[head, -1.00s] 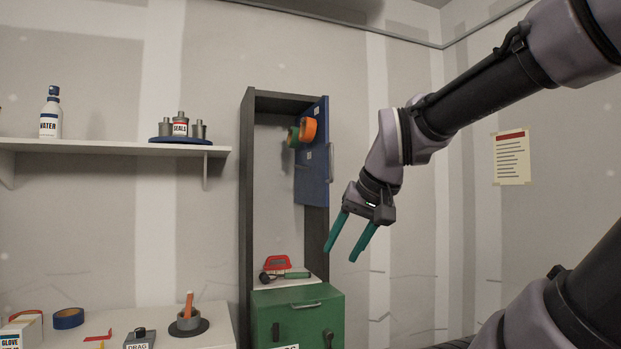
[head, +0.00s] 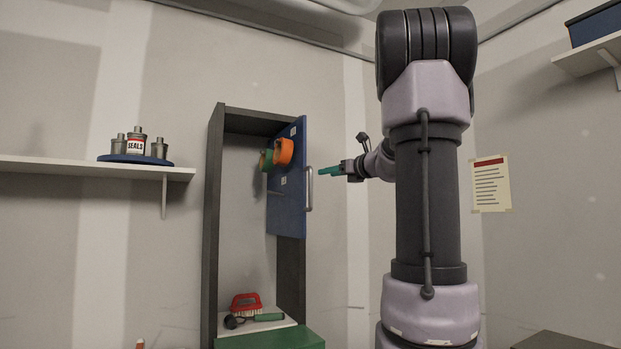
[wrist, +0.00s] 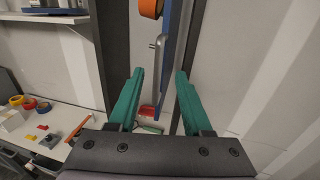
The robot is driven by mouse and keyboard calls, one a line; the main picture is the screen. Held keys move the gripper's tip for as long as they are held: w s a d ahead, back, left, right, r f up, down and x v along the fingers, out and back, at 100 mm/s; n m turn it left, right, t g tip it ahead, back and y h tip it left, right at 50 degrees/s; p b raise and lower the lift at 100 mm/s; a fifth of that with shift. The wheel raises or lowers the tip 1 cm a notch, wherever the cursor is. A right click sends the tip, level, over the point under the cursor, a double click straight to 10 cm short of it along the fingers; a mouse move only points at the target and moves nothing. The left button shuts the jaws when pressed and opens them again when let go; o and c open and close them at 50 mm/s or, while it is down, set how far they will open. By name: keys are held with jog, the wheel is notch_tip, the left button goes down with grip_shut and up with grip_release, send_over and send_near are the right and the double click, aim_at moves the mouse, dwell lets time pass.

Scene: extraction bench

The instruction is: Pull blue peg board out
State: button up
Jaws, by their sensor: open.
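The blue peg board (head: 287,190) stands in the upper part of the tall dark cabinet, with an orange tape roll (head: 283,151) and a green one (head: 265,160) on its face. A grey bar handle (head: 309,188) is on its right edge. My gripper (head: 322,171) is at the handle's height, just right of it in the head view. In the wrist view, my gripper (wrist: 159,80) has its two teal fingers apart, with the board (wrist: 172,60) seen edge-on and the handle (wrist: 157,60) beyond the fingertips, between their lines. I see no contact.
The tall dark cabinet (head: 213,230) frames the board. A red brush (head: 246,303) lies on a ledge below, above a green box (head: 275,340). A shelf (head: 90,168) with a seals tray is at left. A paper notice (head: 491,184) hangs at right.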

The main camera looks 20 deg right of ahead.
aim_at(312, 176)
jog(key=x, duration=1)
jog(key=shift+w+a, duration=0.1)
jog(key=shift+a, duration=0.05)
grip_shut()
dwell(1.1)
